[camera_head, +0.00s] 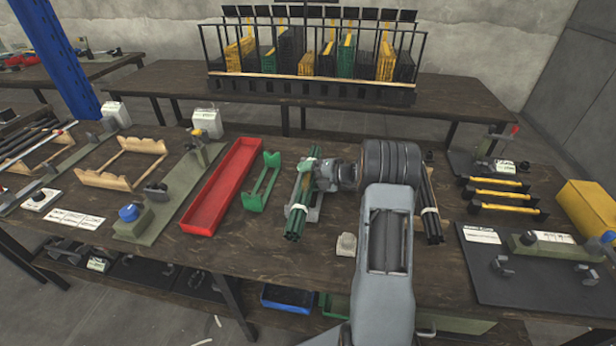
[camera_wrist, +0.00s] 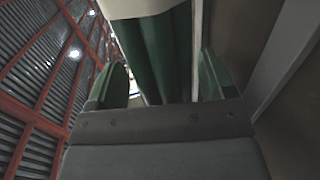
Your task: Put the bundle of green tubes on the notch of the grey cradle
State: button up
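The bundle of green tubes (camera_head: 297,212) has a white band and lies lengthwise left of my gripper in the head view. Part of the grey cradle (camera_head: 315,213) shows at its right side, low under it. The bundle appears to rest at the cradle, but its seat in the notch is hidden. My gripper (camera_head: 322,174) reaches the bundle from the right. In the wrist view the tubes (camera_wrist: 166,55) run between my two green fingers (camera_wrist: 160,85), with narrow gaps at both sides. The fingers look open around the bundle.
A green cradle (camera_head: 262,182) and a red tray (camera_head: 224,187) stand to the left, and a wooden cradle (camera_head: 122,163) farther left. A dark banded bundle (camera_head: 431,212) lies just right of my arm. A small pale block (camera_head: 346,244) sits in front.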

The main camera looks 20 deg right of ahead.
jog(key=shift+f, duration=0.1)
jog(key=shift+r, duration=0.3)
jog(key=r+v, duration=0.1)
jog(key=v, duration=1.1)
jog(key=s+a+r+n+g+h, duration=0.1)
jog(key=s+a+n+g, duration=0.1)
jog(key=a+n, duration=0.3)
jog(key=s+a+r+n+g+h, duration=0.1)
jog(key=s+a+n+g+h, duration=0.1)
jog(key=a+n, duration=0.4)
jog(key=s+a+r+n+g+h, duration=0.1)
jog(key=s+a+n, duration=0.4)
jog(key=n, duration=0.5)
jog(key=shift+s+a+r+g+h+p, duration=0.2)
jog(key=shift+a+g, duration=0.15)
jog(key=shift+g, duration=0.3)
jog(key=shift+s+a+r+g+h+p, duration=0.15)
jog(key=shift+a+r+g+h, duration=0.15)
jog(key=shift+g, duration=0.35)
jog(key=s+a+n+h, duration=0.1)
jog(key=s+n+h, duration=0.2)
jog(key=n, duration=0.8)
jog(key=s+a+n+t+h, duration=0.1)
jog(key=s+a+n+h, duration=0.1)
jog(key=s+n, duration=0.6)
jog(key=n+h, duration=0.1)
jog(key=n, duration=0.2)
jog(key=shift+s+a+r+h, duration=0.25)
jog(key=shift+a+r+h, duration=0.05)
jog(key=shift+h, duration=0.1)
